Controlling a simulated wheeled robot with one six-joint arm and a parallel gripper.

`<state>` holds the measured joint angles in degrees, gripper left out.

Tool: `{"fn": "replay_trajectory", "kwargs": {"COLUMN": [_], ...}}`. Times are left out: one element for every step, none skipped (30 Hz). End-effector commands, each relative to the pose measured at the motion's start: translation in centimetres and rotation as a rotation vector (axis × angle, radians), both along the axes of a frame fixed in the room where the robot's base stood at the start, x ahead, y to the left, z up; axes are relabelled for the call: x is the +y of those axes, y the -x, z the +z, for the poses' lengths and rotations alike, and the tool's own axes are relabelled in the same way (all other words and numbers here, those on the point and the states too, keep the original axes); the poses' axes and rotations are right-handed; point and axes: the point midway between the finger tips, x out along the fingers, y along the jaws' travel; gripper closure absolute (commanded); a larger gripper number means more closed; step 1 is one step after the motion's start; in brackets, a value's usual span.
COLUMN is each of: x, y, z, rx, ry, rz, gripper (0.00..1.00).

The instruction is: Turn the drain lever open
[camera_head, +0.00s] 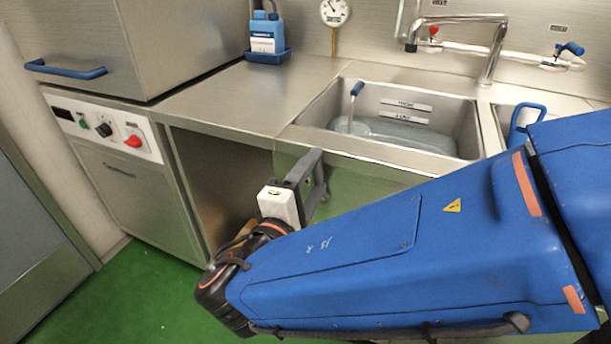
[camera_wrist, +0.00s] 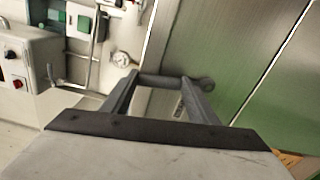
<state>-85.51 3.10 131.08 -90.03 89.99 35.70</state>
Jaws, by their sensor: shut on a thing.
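My gripper (camera_head: 318,174) is in front of the steel panel below the sink. In the wrist view its two dark fingers (camera_wrist: 172,82) reach forward and are shut on a grey bar with a rounded end (camera_wrist: 207,84), which I take for the drain lever. The rounded end sticks out to the right of the right finger. In the head view the lever cannot be told apart from the dark fingers. How far it is turned cannot be told.
The sink (camera_head: 461,120) holds water and a blue-tipped rod (camera_head: 357,89). A cabinet with a red knob (camera_head: 133,141) stands at the left. A dial gauge (camera_wrist: 122,59) shows in the wrist view. Green floor (camera_head: 130,290) is free at lower left.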

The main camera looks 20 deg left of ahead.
Motion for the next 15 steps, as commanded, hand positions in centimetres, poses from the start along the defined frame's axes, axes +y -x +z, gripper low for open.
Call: {"fn": "replay_trajectory", "kwargs": {"x": [-0.3, -0.5, -0.6, -0.8, -0.9, -1.0, -1.1, -1.1, -1.2, -1.3, -1.3, -1.4, -1.4, -1.5, -1.5], "y": [0.0, 0.0, 0.1, 0.1, 0.1, 0.1, 0.1, 0.1, 0.1, 0.1, 0.1, 0.1, 0.1, 0.1, 0.1], "z": [0.0, 0.0, 0.0, 0.0, 0.0, 0.0, 0.0, 0.0, -0.1, -0.1, -0.1, -0.1, -0.1, -0.1, -0.1], "rx": [-0.001, -0.002, -0.004, -0.005, -0.006, -0.007, -0.008, -0.008, -0.009, -0.01, -0.01, -0.011, -0.011, -0.011, -0.012], "ry": [-0.026, -0.042, -0.062, -0.076, -0.088, -0.103, -0.112, -0.12, -0.131, -0.138, -0.143, -0.148, -0.152, -0.155, -0.159], "rz": [-0.001, -0.001, -0.001, -0.001, -0.001, -0.001, -0.001, -0.001, -0.001, -0.001, -0.001, -0.001, -0.001, -0.001, -0.001], "gripper": [0.86, 0.86, 0.86, 0.86, 0.86, 0.86, 0.86, 0.86, 0.86, 0.86, 0.86, 0.86, 0.86, 0.86, 0.86]}}
